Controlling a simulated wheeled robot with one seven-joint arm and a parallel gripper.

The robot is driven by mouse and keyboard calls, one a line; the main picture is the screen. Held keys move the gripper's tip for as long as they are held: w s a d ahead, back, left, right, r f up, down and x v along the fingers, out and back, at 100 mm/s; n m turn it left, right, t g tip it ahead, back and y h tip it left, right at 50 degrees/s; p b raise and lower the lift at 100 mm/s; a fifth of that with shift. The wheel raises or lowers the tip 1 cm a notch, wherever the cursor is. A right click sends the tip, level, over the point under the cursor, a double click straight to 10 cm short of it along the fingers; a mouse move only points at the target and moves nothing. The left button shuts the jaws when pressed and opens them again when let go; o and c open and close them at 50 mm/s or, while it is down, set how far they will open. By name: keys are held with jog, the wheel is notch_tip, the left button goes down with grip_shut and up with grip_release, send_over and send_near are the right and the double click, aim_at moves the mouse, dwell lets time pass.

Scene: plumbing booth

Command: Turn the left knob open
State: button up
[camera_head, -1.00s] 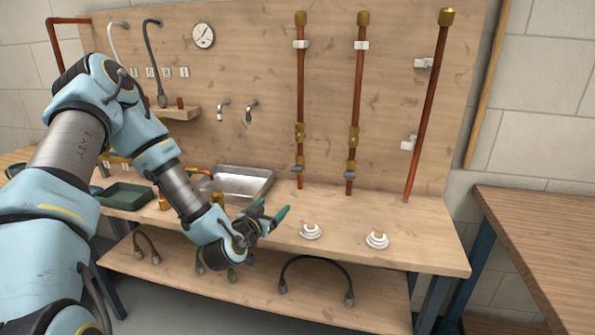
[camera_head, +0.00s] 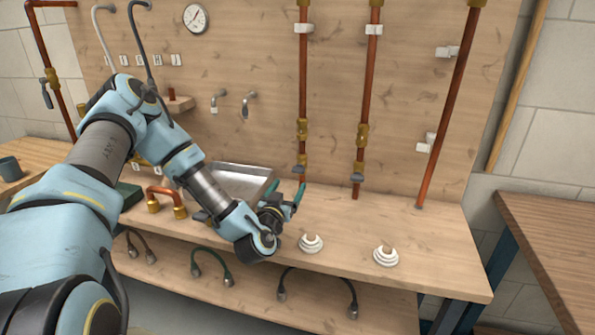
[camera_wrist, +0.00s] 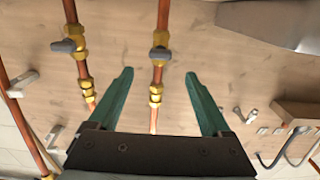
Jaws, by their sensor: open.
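The left knob is a grey handle (camera_head: 300,169) on the brass valve low on the left copper pipe (camera_head: 303,85). In the wrist view, which is turned over, this handle (camera_wrist: 158,54) shows between and beyond the fingertips. My gripper (camera_head: 286,192) is open and empty, with teal fingers, in front of the board near the foot of that pipe. In the wrist view the fingers (camera_wrist: 159,75) flank the pipe without visibly touching it. The handle of the middle pipe's valve (camera_head: 357,180) is to the right, and appears left in the wrist view (camera_wrist: 68,46).
Two white stepped round pieces (camera_head: 311,243) (camera_head: 386,256) sit on the workbench (camera_head: 440,250). A third, bare copper pipe (camera_head: 450,100) stands at the right.

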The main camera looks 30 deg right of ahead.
aim_at(297, 171)
jog(key=p+x, duration=0.2)
jog(key=x, duration=0.7)
jog(key=shift+p, duration=0.4)
grip_shut()
